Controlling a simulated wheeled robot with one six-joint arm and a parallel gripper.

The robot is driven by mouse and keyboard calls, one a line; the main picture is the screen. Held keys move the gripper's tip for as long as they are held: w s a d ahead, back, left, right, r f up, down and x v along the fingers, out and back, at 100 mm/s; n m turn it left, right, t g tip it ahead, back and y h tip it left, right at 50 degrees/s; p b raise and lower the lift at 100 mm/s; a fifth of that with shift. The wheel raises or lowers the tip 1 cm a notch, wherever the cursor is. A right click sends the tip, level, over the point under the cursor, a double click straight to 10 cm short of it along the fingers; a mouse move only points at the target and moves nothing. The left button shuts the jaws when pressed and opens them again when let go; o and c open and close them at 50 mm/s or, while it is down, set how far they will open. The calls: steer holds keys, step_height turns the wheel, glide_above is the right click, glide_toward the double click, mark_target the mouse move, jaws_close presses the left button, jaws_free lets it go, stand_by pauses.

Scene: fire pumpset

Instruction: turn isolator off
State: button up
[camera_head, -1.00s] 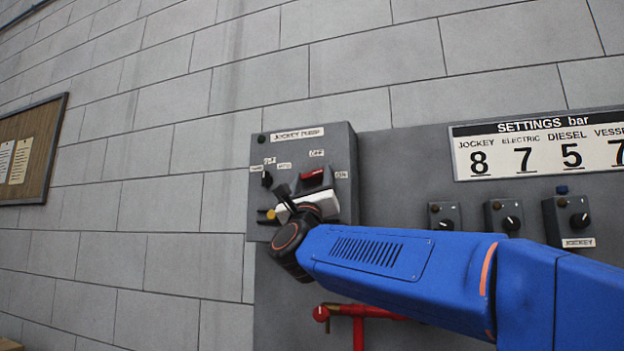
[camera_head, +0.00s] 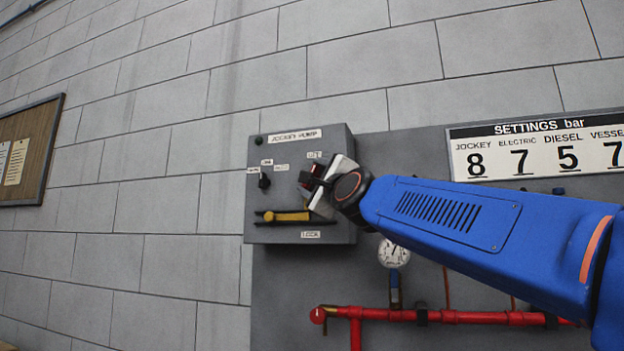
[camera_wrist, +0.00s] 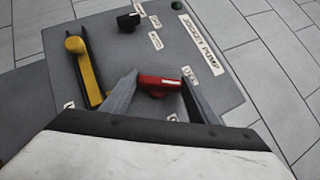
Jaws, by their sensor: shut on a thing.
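The isolator is a red handle on the grey jockey pump box (camera_head: 265,221). In the wrist view the red handle (camera_wrist: 160,82) sits between my two fingers, its right end close to the OFF label (camera_wrist: 190,75). My gripper (camera_head: 312,187) reaches the box face from the right and is shut on the handle. In the head view the gripper hides most of the handle, and the ON label is covered.
A yellow lever (camera_head: 287,216) is at the lower left of my gripper, and a black selector knob (camera_head: 264,182) is to its left. A gauge (camera_head: 393,254) and red pipes (camera_head: 450,317) lie below. The settings board (camera_head: 540,146) is at the right.

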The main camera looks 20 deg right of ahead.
steer(key=shift+a+r+n+g+y, duration=0.1)
steer(key=shift+n+g+y, duration=0.2)
steer(key=shift+n+g, duration=0.3)
steer(key=shift+r+n+g, duration=0.1)
steer(key=shift+n+g, duration=1.5)
steer(key=shift+n, duration=0.5)
steer(key=o, duration=1)
steer(key=shift+o, duration=0.2)
steer(key=shift+s, duration=0.15)
steer(key=s+d, duration=0.2)
steer(key=s, duration=1.5)
steer(key=shift+d, duration=0.4)
